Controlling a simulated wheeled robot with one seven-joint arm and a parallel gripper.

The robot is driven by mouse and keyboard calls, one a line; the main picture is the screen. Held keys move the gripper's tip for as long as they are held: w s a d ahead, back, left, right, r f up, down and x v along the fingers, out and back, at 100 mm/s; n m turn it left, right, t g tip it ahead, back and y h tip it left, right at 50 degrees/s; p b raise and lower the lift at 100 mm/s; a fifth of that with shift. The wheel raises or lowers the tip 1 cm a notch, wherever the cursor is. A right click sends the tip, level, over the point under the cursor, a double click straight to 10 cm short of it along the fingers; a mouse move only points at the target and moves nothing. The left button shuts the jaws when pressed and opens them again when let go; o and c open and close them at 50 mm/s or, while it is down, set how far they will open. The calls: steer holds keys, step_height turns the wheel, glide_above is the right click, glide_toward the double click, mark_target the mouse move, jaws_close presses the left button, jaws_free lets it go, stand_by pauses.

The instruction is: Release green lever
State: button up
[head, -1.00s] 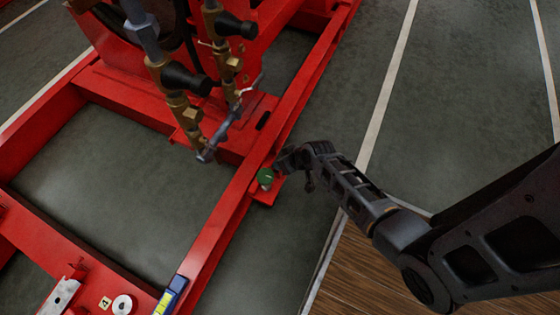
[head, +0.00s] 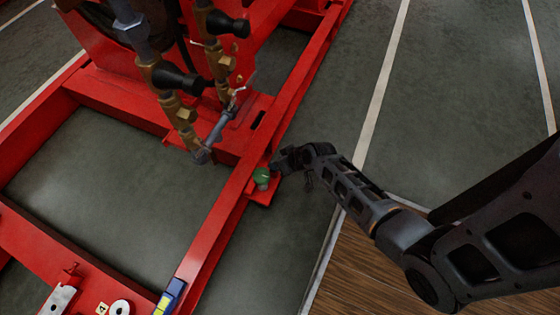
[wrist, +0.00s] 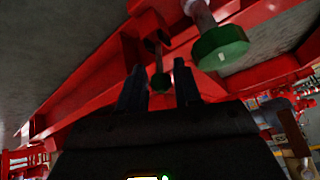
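A green-topped part (head: 262,176) sits on a small red bracket at the outer side of the red frame in the head view. My gripper (head: 279,161) is just to its right, close to it; the head view does not show whether they touch. The fingers stand apart, with gaps on both sides of the knob. A larger green disc (wrist: 220,46) on a grey stem is to the upper right.
The red frame rail (head: 232,193) runs along the left of my gripper. Brass valves with black handles and a grey pipe (head: 219,134) stand farther left. Open grey floor (head: 330,110) lies right of the rail.

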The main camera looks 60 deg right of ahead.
steer(key=d+p+v, duration=0.1)
steer(key=p+v, duration=0.2)
steer(key=v, duration=0.4)
steer(key=shift+s+a+r, duration=0.25)
steer(key=shift+a, duration=0.3)
steer(key=s+a+r+n+t+h, duration=0.1)
steer(key=s+a+r+n+t, duration=0.2)
steer(key=s+a+r, duration=0.8)
steer(key=s+a+r+n+t+y, duration=0.1)
steer(key=a+r+t, duration=0.1)
steer(key=r, duration=0.6)
steer(key=s+a+r+t, duration=0.1)
steer(key=a+r, duration=0.1)
steer(key=r, duration=0.6)
steer(key=s+a+r+n+t+y, duration=0.1)
steer(key=s+a+r+t, duration=0.15)
steer(key=r, duration=0.55)
step_height(320, 180, up, 26)
steer(key=p, duration=2.4)
steer(key=shift+w+a+f+g, duration=0.2)
steer(key=shift+w+a+g, duration=0.05)
steer(key=shift+g, duration=0.1)
